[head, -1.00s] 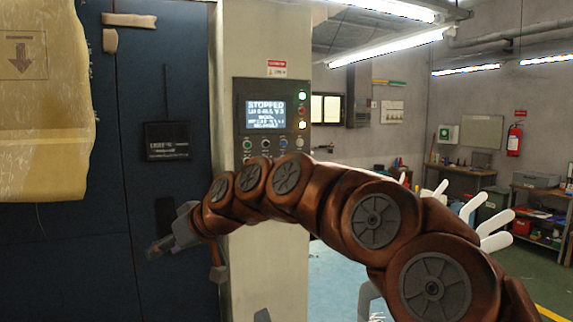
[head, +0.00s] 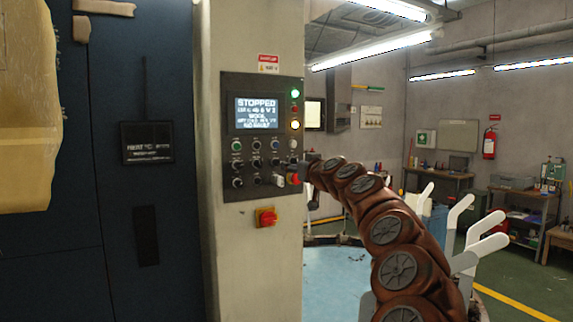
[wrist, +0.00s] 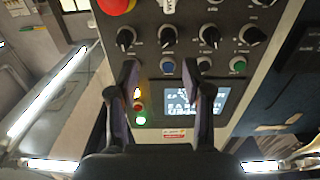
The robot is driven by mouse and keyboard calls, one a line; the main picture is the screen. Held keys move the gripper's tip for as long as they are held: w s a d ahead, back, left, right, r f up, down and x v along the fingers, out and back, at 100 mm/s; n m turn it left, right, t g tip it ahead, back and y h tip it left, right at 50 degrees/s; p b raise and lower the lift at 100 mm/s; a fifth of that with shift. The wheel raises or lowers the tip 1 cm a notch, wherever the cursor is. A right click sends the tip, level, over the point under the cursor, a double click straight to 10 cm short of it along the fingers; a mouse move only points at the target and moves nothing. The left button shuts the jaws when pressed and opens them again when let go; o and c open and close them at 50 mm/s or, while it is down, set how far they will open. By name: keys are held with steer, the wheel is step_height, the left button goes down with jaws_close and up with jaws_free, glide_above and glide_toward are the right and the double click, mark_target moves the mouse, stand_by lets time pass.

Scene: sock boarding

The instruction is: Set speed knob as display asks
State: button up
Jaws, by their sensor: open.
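The display (head: 257,113) on the dark control panel (head: 228,92) reads "STOPPED" at the top; its smaller lines are too blurred to read surely. Below it are rows of buttons and black knobs (head: 237,183). In the wrist view the panel appears upside down, with the display (wrist: 208,104) low and several black knobs (wrist: 167,37) above it. The labels are too small to tell which is the speed knob. My gripper (wrist: 160,68) is open and empty, its fingers in front of the knob and button rows. In the head view my arm's end is at the panel's lower right.
A red button (wrist: 117,4) is near the gripper in the wrist view. A red-and-yellow switch (head: 266,217) sits below the panel. Lamps (head: 295,94) glow on its right side. A dark blue cabinet (head: 80,255) stands left; white curved forms (head: 485,250) stand right.

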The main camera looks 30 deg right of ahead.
mark_target(279, 163)
steer(key=w, duration=0.1)
steer(key=w+a, duration=0.1)
steer(key=shift+w+p, duration=0.3)
steer(key=shift+p, duration=0.1)
steer(key=shift+w+d+p, duration=0.15)
steer(key=shift+w+p, duration=0.55)
steer(key=shift+w, duration=0.55)
steer(key=shift+w+d+p, duration=0.15)
steer(key=shift+w+p, duration=0.5)
steer(key=shift+w, duration=0.55)
steer(key=shift+w, duration=0.1)
